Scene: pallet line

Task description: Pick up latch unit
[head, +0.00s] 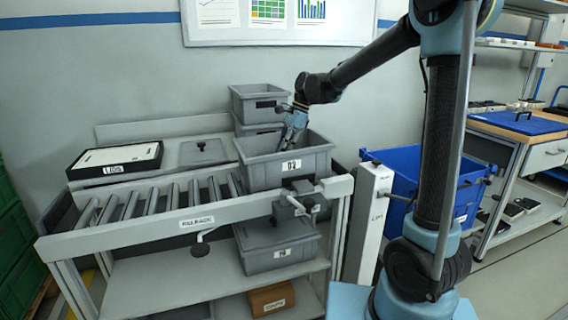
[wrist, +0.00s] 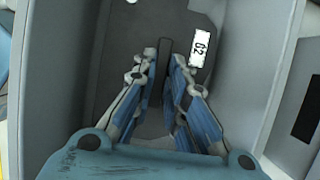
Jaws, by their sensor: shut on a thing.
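My gripper (head: 291,132) reaches down into an open grey bin (head: 258,172) at the right end of the roller line. In the wrist view, its two blue-and-grey fingers (wrist: 164,72) close on a narrow dark piece (wrist: 164,58), which appears to be the latch unit. Only part of this piece shows between the fingertips. In the head view, the bin's front wall hides the fingertips and the piece. The bin's label looks like 02 and also shows in the wrist view.
Grey bins (head: 257,100) are stacked behind. Another grey bin (head: 277,249) sits on the shelf below. A grey clamp-like block (head: 299,200) is on the front rail. A blue crate (head: 402,163) stands right.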

